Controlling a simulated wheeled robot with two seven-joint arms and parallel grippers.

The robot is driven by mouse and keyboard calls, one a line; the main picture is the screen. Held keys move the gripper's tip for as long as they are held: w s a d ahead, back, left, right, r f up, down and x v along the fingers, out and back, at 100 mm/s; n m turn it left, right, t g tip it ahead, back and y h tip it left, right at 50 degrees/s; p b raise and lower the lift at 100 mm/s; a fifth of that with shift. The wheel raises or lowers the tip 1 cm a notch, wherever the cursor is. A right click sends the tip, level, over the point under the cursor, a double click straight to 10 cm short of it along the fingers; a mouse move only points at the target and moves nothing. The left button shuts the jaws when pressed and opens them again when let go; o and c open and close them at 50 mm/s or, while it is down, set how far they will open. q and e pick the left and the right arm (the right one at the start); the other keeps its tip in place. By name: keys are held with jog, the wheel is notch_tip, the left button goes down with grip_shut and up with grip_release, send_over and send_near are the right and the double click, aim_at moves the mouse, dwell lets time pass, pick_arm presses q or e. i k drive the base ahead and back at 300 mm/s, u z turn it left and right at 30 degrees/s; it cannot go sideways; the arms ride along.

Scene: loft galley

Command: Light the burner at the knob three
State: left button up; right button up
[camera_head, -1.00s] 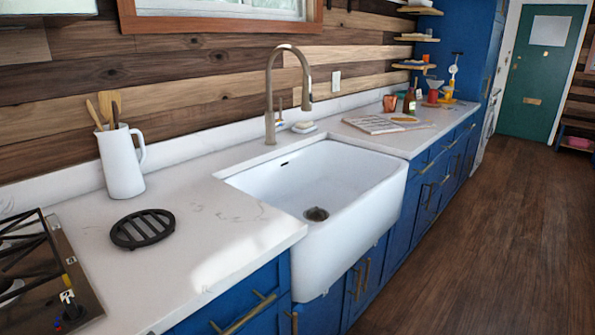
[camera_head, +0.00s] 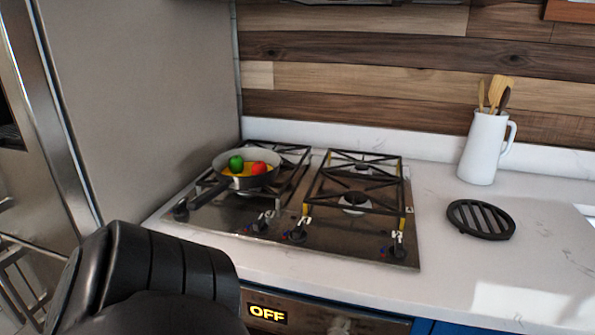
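The gas cooktop (camera_head: 230,228) is set in the white counter, left of centre. Several knobs stand along its front edge: one at the far left (camera_head: 181,211), one right of it (camera_head: 262,222), the third from the left (camera_head: 298,235), and one at the far right (camera_head: 398,247). I see no flame at any burner. A dark pan (camera_head: 219,170) with red and green food sits on the left grates. A black link of one of my arms fills the lower left, in front of the counter. No gripper fingers show.
An oven panel below the counter has a display reading OFF (camera_head: 267,313). A black trivet (camera_head: 481,220) and a white jug of utensils (camera_head: 482,150) stand on the right. A tall grey fridge-like cabinet (camera_head: 140,90) borders the cooktop on the left.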

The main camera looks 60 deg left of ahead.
aim_at(259, 227)
jog(key=u, duration=1.9)
